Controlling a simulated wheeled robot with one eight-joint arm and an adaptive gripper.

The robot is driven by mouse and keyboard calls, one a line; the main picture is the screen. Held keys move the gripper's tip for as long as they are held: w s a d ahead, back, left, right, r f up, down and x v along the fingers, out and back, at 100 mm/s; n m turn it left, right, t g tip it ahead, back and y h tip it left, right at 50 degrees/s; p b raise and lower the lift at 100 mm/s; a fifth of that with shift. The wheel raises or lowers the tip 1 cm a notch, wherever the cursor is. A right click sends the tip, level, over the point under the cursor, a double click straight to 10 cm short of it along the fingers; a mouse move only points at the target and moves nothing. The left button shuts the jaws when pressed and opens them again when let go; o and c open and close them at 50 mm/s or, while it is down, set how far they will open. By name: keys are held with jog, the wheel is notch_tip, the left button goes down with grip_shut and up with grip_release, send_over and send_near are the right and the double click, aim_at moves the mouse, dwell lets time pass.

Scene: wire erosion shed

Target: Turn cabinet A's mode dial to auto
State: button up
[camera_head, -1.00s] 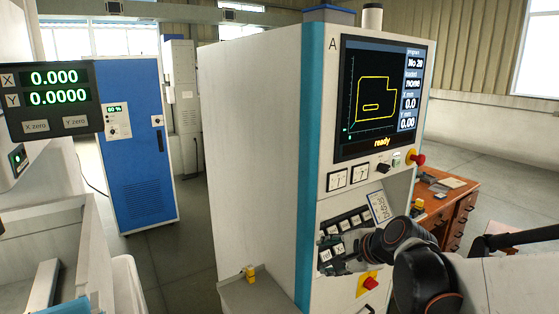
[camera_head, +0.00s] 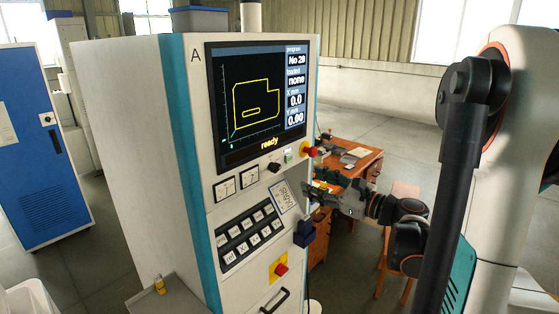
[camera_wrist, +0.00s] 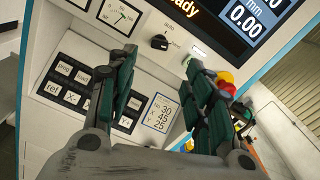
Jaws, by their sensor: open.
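Cabinet A (camera_head: 130,150), marked with an A, stands in the middle of the head view. Its mode dial (camera_head: 274,168) is a small black knob below the screen. In the wrist view the dial (camera_wrist: 160,42) shows just beyond the fingertips, its pale mark toward the lower right side; the small lettering around it is hard to read. My gripper (camera_head: 318,187) is in front of the panel, right of and a little below the dial. In the wrist view my gripper (camera_wrist: 162,72) has its two fingers apart with nothing between them, not touching the dial.
A red emergency button (camera_head: 309,150) with a yellow collar sits right of the dial, near my right finger in the wrist view (camera_wrist: 226,82). Two gauges (camera_head: 237,185) are left of the dial and a keypad (camera_head: 250,233) below. A wooden desk (camera_head: 360,165) stands behind.

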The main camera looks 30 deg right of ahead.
aim_at(278, 168)
jog(key=x, duration=1.3)
jog(key=shift+w+a+p, duration=0.1)
jog(key=shift+w+p, duration=0.25)
jog(key=shift+p, duration=0.05)
jog(key=c, duration=1)
